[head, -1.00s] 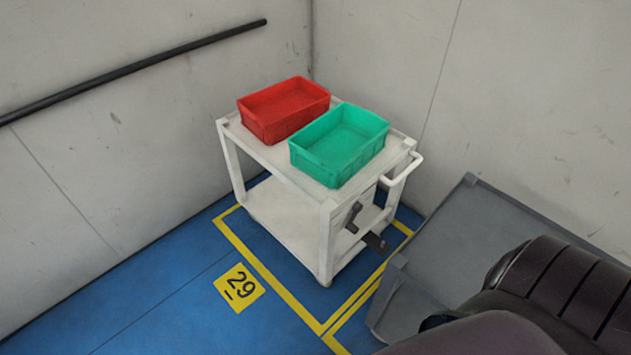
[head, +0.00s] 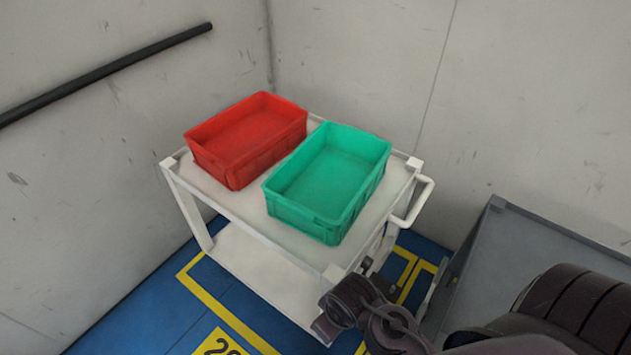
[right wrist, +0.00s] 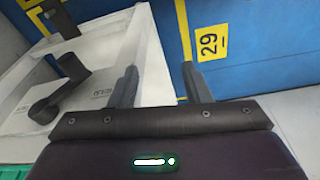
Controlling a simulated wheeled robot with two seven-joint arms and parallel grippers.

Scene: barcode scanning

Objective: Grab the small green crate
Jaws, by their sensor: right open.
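The small green crate (head: 325,180) is open-topped and looks empty. It sits upright on the right part of the white cart's top (head: 205,185), beside a red crate (head: 245,135). My right arm comes in at the lower right of the head view, below and in front of the green crate and apart from it. In the right wrist view my right gripper (right wrist: 160,80) is open, its two dark fingers apart with nothing between them. A green patch at that view's lower left corner may be the crate. My left gripper is out of view.
The cart has a white handle (head: 415,203) on its right side. A dark hook-shaped thing (right wrist: 62,85) shows by the cart in the right wrist view. Grey walls stand close behind and left, with a black rail (head: 110,75). A grey panel (head: 510,255) stands at right.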

